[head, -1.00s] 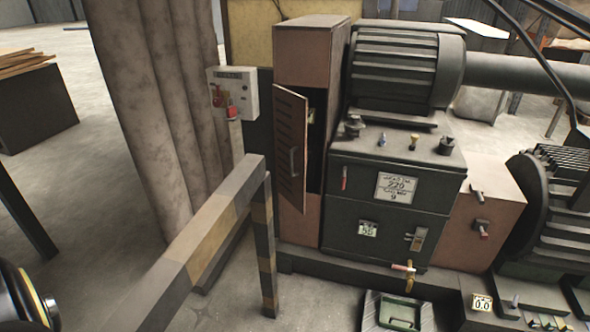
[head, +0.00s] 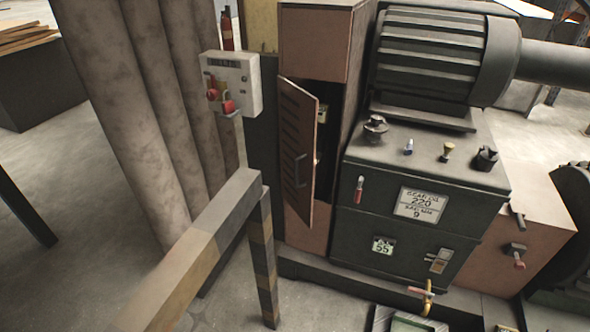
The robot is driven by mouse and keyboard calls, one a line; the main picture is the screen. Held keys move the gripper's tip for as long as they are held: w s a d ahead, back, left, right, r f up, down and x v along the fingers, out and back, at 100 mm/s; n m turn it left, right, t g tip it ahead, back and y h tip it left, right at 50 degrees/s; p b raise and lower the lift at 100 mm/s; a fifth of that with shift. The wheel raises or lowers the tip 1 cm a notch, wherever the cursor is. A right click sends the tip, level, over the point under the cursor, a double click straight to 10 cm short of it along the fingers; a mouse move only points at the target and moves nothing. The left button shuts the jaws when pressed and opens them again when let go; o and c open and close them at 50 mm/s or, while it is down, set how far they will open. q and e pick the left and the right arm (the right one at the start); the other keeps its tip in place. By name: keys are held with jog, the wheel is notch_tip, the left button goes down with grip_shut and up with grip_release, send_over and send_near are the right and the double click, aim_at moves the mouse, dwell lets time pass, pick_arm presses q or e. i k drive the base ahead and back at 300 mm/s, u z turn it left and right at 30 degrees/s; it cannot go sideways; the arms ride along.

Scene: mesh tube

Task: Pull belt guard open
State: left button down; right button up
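The belt guard appears to be the brown louvred door (head: 298,145) on the front of a tall brown housing (head: 315,42). It stands ajar, with a dark gap along its right edge. A dark vertical handle (head: 299,170) sits on the lower part of its outer face. Through the gap a small pale part shows, too small to make out. Neither of my grippers is in the head view.
A striped barrier rail (head: 205,235) with a post (head: 262,260) stands in front, left of the door. Thick pipes (head: 165,90) and a switch box (head: 231,83) stand left. A dark control cabinet (head: 420,205) with knobs and a motor (head: 425,55) stands right.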

aim_at(297, 109)
jog(key=z, duration=0.35)
jog(key=i, duration=0.9)
jog(key=z, duration=0.7)
